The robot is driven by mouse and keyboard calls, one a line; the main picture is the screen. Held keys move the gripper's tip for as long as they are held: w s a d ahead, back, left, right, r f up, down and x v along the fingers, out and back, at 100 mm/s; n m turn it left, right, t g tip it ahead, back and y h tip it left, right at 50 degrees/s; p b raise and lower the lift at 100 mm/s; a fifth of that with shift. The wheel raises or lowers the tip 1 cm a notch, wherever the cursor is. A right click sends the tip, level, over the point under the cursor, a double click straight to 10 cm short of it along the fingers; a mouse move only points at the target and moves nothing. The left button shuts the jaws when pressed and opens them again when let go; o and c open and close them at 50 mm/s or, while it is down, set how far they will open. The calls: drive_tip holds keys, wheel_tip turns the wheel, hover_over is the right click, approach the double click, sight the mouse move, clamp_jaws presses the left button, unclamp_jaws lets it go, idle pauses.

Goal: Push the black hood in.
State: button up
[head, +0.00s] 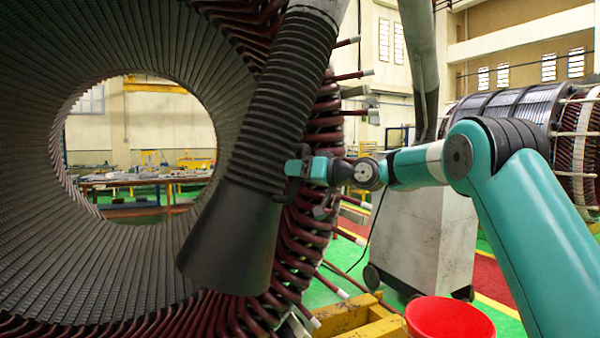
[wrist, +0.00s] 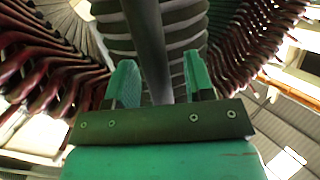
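The black hood (head: 232,238) is a dark cone hanging at the end of a ribbed black hose (head: 285,95). It tilts down to the left, in front of the right side of the stator bore (head: 90,285). My teal gripper (head: 294,168) is at the right edge of the hose, just above the hood. In the wrist view, a dark grey bar (wrist: 152,45) runs between the two fingers of my gripper (wrist: 158,80), with the ribbed hose behind it. A gap shows between the bar and the right finger, so the gripper looks open around the bar.
Dark red winding ends (head: 310,225) fan out close behind and below my gripper. A grey cabinet on wheels (head: 425,235) stands to the right, and a red bucket (head: 450,318) is at the bottom. A second stator (head: 510,110) is at the far right.

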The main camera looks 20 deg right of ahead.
drive_tip(key=shift+f, duration=0.1)
drive_tip(key=shift+s+d+f+b, duration=0.1)
drive_tip(key=shift+s+d+b, duration=0.1)
drive_tip(key=shift+s+b, duration=0.1)
drive_tip(key=b+v, duration=0.6)
drive_tip(key=v, duration=1)
drive_tip(key=shift+s+d+b, duration=0.25)
drive_tip(key=shift+b, duration=0.15)
drive_tip(key=s+a+f+n+g+h, duration=0.1)
drive_tip(key=s+a+f+g, duration=0.4)
drive_tip(key=a, duration=0.5)
drive_tip(key=s+a+f+g, duration=0.2)
drive_tip(key=s+a+f, duration=0.3)
drive_tip(key=a+f, duration=0.4)
drive_tip(key=s+a+f+g+h, duration=0.1)
drive_tip(key=s+f+g, duration=0.1)
drive_tip(key=s+f, duration=0.2)
drive_tip(key=s+a+f+n+g+h, duration=0.1)
drive_tip(key=s+f+g+h, duration=0.1)
drive_tip(key=s, duration=0.9)
drive_tip(key=s+a+f+n+g+h, duration=0.1)
drive_tip(key=s+a+f+g+h, duration=0.1)
drive_tip(key=s+f, duration=0.4)
drive_tip(key=shift+s+f+g, duration=0.35)
drive_tip(key=shift+s+g, duration=0.35)
drive_tip(key=shift+s, duration=0.35)
